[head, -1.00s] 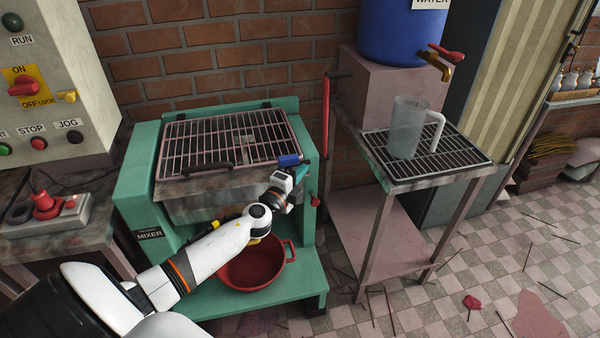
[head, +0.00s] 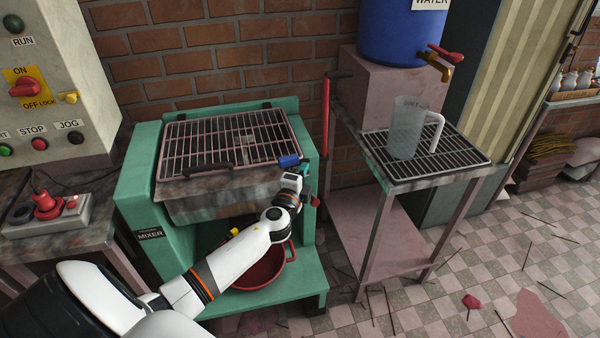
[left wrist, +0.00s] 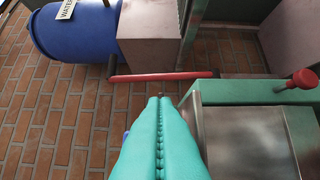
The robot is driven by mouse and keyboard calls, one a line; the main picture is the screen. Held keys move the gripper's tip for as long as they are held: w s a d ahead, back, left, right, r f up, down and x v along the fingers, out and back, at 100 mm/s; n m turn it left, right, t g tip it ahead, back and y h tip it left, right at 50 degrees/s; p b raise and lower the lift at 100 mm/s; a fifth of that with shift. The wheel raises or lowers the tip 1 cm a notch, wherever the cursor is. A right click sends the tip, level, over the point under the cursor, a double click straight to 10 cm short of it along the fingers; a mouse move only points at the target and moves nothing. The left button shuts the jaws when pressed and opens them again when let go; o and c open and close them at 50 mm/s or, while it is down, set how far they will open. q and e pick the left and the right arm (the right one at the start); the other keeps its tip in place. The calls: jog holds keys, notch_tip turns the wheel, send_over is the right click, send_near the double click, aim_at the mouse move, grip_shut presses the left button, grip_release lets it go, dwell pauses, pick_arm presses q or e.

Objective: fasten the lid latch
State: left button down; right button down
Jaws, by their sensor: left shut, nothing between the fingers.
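The mixer (head: 140,185) is a green machine with a barred grid lid (head: 225,140), which lies down over its metal trough (head: 215,205). A blue piece (head: 289,160), apparently the latch handle, sits at the lid's front right corner. My left gripper (head: 305,170) is just right of and below the blue piece, by the mixer's right side. Its teal fingers (left wrist: 160,130) are shut together and empty in the left wrist view. A sliver of blue (left wrist: 126,134) shows beside them there; I cannot tell whether they touch it. My right gripper is not in view.
A red-handled lever (head: 326,115) stands upright right of the mixer. A red knob (head: 315,201) sticks out below the gripper. A red pot (head: 262,272) sits beneath my arm. A jug (head: 405,135) stands on the side stand (head: 470,158). The control box (head: 60,75) is at left.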

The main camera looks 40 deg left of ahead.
pick_arm(q)
jog(key=shift+w+f+n+g+y+b, duration=0.1)
jog(key=shift+w+n+g+y+b, duration=0.15)
jog(key=shift+n+y, duration=0.3)
jog(key=shift+w+f+n+g+y+b, duration=0.1)
jog(key=shift+w+n+g+y+b, duration=0.2)
jog(key=shift+y, duration=0.35)
jog(key=n+g+y+b, duration=0.1)
jog(key=y+b, duration=0.1)
jog(key=w+n+g+y+b, duration=0.1)
jog(key=n+g+y, duration=0.1)
jog(key=shift+a+f+n+y+b, duration=0.1)
jog(key=shift+a+n+y+b, duration=0.05)
jog(key=shift+n+y+b, duration=0.15)
jog(key=shift+w+a+n+g+y+b, duration=0.15)
jog(key=shift+n+g+y+b, duration=0.25)
jog(key=shift+g+y+b, duration=0.05)
jog(key=shift+w+a+n+g+y+b, duration=0.1)
jog(key=shift+a+n+g+y+b, duration=0.05)
jog(key=shift+n+g+y+b, duration=0.25)
jog(key=shift+w+a+r+b, duration=0.15)
jog(key=shift+r+b, duration=0.1)
jog(key=shift+b, duration=0.1)
jog(key=p+v, duration=0.2)
jog(key=v, duration=1)
